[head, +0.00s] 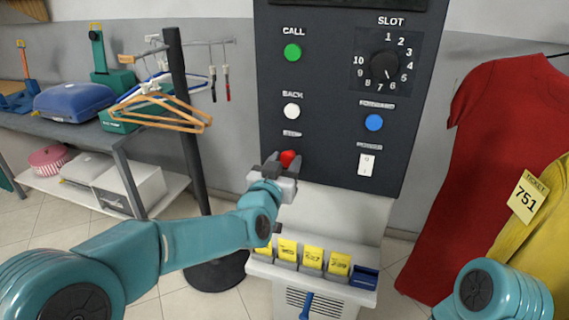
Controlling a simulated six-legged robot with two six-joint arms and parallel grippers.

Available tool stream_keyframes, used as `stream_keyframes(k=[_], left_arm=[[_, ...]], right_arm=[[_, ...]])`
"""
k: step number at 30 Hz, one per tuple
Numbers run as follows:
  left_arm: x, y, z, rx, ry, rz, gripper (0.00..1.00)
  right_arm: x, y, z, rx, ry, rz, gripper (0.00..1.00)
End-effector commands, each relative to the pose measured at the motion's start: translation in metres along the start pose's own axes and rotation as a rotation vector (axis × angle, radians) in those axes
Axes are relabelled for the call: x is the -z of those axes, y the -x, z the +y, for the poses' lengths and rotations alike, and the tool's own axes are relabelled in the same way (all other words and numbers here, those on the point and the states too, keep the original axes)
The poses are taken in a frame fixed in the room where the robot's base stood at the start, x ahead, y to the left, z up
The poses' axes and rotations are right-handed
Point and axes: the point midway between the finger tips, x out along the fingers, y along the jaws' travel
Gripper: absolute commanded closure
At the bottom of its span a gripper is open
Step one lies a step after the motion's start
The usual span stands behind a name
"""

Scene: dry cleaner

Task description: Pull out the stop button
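The red stop button (289,157) is on the lower left of the dark control panel (325,120), below a small label that is hard to read. My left gripper (283,163) is at this button, with its fingertips apart and the red cap showing between them. The fingers and wrist cover the button's lower part. I cannot tell whether the fingers touch its sides. My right gripper is out of view; only a link of my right arm shows at the bottom right.
The panel also has a green call button (292,53), a white back button (291,111), a blue button (374,122), a white rocker switch (367,165) and a slot dial (385,66). A black post (190,120) with hangers stands left. A ticket tray (262,270) is below. A red garment (480,160) hangs right.

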Motion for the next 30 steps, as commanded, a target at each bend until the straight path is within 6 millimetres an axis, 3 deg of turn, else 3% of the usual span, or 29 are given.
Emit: stream_keyframes(k=[11,19,20,21,22,30], left_arm=[[-0.003,0.01,0.0,0.0,0.0,-0.001,1.0],[-0.001,0.009,0.0,-0.001,0.0,-0.004,1.0],[-0.001,0.009,0.0,-0.001,0.0,-0.004,0.52],[-0.001,0.009,0.0,-0.001,0.0,-0.004,0.39],[-0.001,0.009,0.0,-0.001,0.0,-0.003,0.33],[-0.001,0.009,0.0,0.0,0.0,-0.002,0.33]], right_arm=[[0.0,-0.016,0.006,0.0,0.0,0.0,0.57],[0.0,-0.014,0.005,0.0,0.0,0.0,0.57],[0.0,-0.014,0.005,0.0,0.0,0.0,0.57],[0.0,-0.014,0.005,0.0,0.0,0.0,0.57],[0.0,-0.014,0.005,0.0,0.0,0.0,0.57],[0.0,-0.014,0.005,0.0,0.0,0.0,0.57]])
